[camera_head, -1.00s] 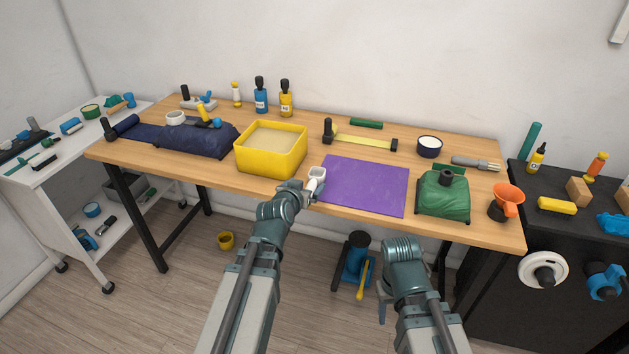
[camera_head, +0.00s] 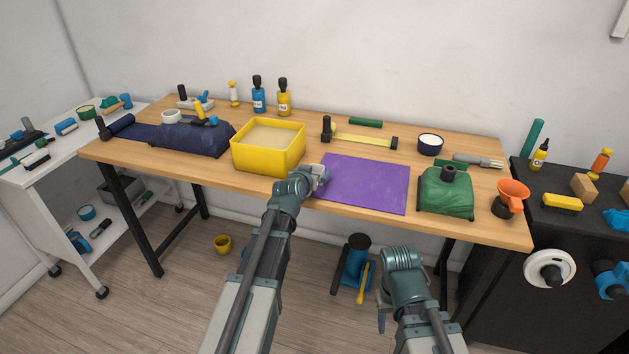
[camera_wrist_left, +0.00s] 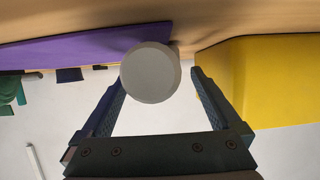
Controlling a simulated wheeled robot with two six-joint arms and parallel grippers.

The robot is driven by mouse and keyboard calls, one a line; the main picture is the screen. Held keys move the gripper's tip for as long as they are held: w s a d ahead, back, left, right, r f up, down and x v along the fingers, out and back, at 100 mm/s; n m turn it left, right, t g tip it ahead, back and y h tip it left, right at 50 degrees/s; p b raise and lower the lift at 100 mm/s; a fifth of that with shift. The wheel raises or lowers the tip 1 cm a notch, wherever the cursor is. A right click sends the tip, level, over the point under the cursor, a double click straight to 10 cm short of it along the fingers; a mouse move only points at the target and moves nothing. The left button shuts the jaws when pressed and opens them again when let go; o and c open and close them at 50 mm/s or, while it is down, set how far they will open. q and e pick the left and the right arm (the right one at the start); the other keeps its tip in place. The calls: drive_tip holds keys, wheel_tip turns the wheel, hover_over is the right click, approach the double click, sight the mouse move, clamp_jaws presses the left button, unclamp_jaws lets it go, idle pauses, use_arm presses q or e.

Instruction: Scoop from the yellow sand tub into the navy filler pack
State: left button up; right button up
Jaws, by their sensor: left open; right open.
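The yellow sand tub (camera_head: 262,162) stands at the front of the wooden bench with pale sand (camera_head: 268,136) in it. The navy filler pack (camera_head: 190,139) lies to its left; its opening cannot be made out. My left gripper (camera_head: 319,172) is open at the bench's front edge, just right of the tub. In the left wrist view a pale grey round end (camera_wrist_left: 150,72), likely of a scoop, sits between the spread fingers (camera_wrist_left: 157,95); contact cannot be told. The tub (camera_wrist_left: 270,82) shows at right there. My right gripper (camera_head: 383,305) is open and low before the bench.
A purple mat (camera_head: 365,183) lies right of the left gripper. A green bag (camera_head: 446,194) and an orange funnel cup (camera_head: 511,196) stand farther right. Bottles (camera_head: 284,98) stand behind the tub. A blue-and-yellow tool (camera_head: 204,116) and white ring (camera_head: 171,116) rest by the pack.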

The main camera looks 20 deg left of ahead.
use_arm(q)
drive_tip(key=shift+w+f, duration=0.3)
drive_tip(key=shift+w, duration=0.35)
drive_tip(key=shift+s+r, duration=0.1)
drive_tip(key=shift+c, duration=0.4)
clamp_jaws()
drive_tip(key=shift+r, duration=0.15)
